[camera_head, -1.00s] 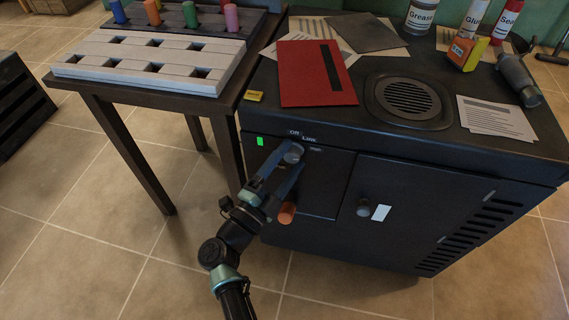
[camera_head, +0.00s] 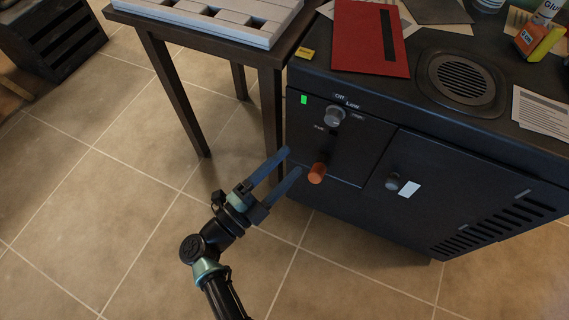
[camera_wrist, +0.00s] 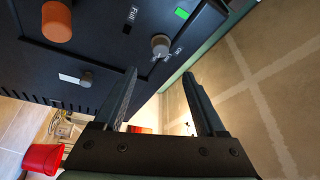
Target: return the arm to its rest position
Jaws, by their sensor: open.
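My gripper (camera_head: 293,160) is open and empty in the head view, in front of the black cabinet (camera_head: 345,178). Its two blue fingers point up and to the right, left of the orange knob (camera_head: 317,173) and below the grey knob (camera_head: 335,116). In the wrist view my gripper (camera_wrist: 160,82) also shows open, with nothing between its fingers. The grey knob (camera_wrist: 160,44) and the orange knob (camera_wrist: 57,21) show beyond the fingers there. A green light (camera_head: 304,99) is lit on the cabinet front.
A dark table (camera_head: 272,84) with a light slotted board (camera_head: 225,24) stands left of the cabinet. A red folder (camera_head: 362,45) and papers lie on the cabinet top. A dark crate (camera_head: 47,38) is at the upper left. The tiled floor around my arm is clear.

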